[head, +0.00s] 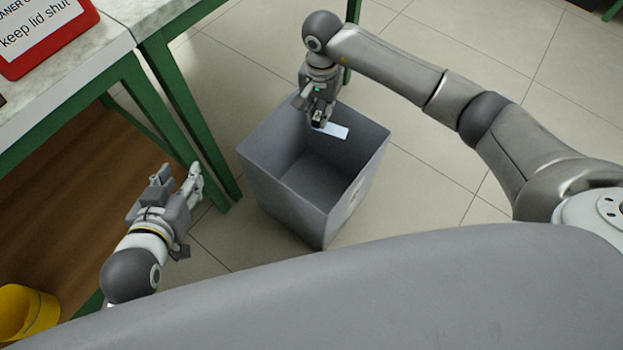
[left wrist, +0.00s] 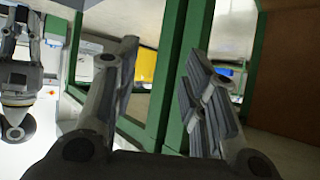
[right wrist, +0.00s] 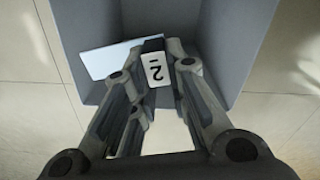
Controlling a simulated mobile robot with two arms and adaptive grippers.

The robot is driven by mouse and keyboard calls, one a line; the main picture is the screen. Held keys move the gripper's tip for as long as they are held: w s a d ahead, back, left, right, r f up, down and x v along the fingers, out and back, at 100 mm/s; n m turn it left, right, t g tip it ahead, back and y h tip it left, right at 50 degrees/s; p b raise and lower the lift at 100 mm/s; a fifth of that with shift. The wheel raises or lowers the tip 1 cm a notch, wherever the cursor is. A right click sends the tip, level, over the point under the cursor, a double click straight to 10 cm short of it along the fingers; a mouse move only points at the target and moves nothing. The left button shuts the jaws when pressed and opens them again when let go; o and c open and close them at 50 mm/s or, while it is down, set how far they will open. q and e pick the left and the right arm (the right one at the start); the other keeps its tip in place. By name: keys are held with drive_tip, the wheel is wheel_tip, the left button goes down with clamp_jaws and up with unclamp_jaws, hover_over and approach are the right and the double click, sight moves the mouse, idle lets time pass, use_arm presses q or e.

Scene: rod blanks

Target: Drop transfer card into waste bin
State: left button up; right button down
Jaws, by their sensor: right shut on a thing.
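The transfer card (head: 337,130) is a small pale, flat piece at the tip of my right gripper (head: 318,120). In the right wrist view the pale card (right wrist: 105,60) sticks out to the left of the fingertips, and a white tag marked "2" (right wrist: 155,68) shows between them. My right gripper is shut on the card above the opening of the grey waste bin (head: 283,203). The bin is open-topped and stands on the floor; the part of its inside that shows looks empty. My left gripper (head: 178,180) is open and empty, left of the bin.
Tables with green legs (head: 182,112) stand left of the bin. A red-framed sign (head: 40,35) reading "keep lid shut" is on the left tabletop. A yellow container (head: 28,310) is at the lower left. Tiled floor right of the bin is clear.

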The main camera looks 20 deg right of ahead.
wheel_tip(320, 180, down, 2)
drive_tip(key=shift+f+b, duration=0.1)
drive_tip(key=shift+b, duration=0.45)
use_arm(q)
drive_tip(key=w+d+r+t+h, duration=0.1)
drive_tip(key=w+r+t, duration=0.2)
drive_tip(key=r, duration=0.3)
drive_tip(key=shift+w+d+t, duration=0.15)
drive_tip(key=shift+d+t, duration=0.2)
drive_tip(key=shift+t, duration=0.05)
use_arm(e)
drive_tip(key=shift+f, duration=0.1)
drive_tip(key=c, duration=1.3)
unclamp_jaws()
drive_tip(key=shift+c, duration=0.2)
wheel_tip(320, 180, up, 12)
